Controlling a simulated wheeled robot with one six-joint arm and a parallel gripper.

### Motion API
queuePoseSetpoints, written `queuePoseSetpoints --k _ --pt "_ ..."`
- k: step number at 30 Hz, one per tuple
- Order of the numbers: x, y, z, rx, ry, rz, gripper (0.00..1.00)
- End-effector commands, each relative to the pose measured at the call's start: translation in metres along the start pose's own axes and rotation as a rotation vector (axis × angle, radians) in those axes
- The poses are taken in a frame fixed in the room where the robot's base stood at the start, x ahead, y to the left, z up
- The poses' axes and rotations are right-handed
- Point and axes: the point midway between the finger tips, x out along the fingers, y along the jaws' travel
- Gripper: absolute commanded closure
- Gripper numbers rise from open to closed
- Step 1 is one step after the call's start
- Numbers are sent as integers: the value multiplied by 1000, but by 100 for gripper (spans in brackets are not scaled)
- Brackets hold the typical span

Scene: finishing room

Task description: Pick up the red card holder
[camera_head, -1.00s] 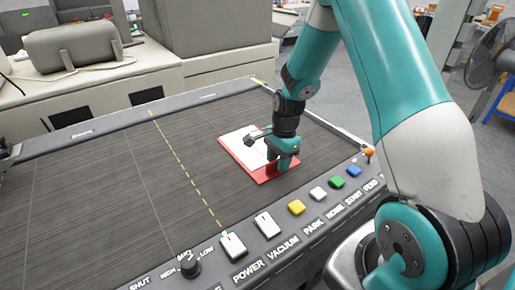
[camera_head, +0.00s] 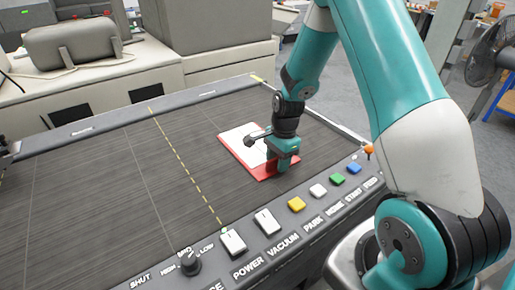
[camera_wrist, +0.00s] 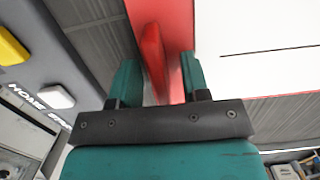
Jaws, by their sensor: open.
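The red card holder (camera_head: 266,172) lies on the dark bed of the machine, with a white sheet (camera_head: 236,139) on its face. It also shows in the wrist view (camera_wrist: 153,45), where a raised red part stands between the two teal fingers. My gripper (camera_head: 284,168) points down at the near right end of the holder. In the wrist view my gripper (camera_wrist: 160,85) is open, with one finger on each side of the raised red part. I cannot tell whether either finger touches it.
The machine bed (camera_head: 90,200) is bare to the left of the holder. A control panel with a yellow button (camera_head: 296,205), a green button (camera_head: 337,178), and white switches (camera_head: 233,242) runs along the front edge. An orange knob (camera_head: 369,150) stands at the right corner.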

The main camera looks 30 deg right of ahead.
Motion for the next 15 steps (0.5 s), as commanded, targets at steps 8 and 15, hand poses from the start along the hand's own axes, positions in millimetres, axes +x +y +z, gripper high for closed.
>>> queuePoseSetpoints --k 8,15 --pt "0 0 0 0 0 0 100" --pt "0 0 0 0 0 -1 100"
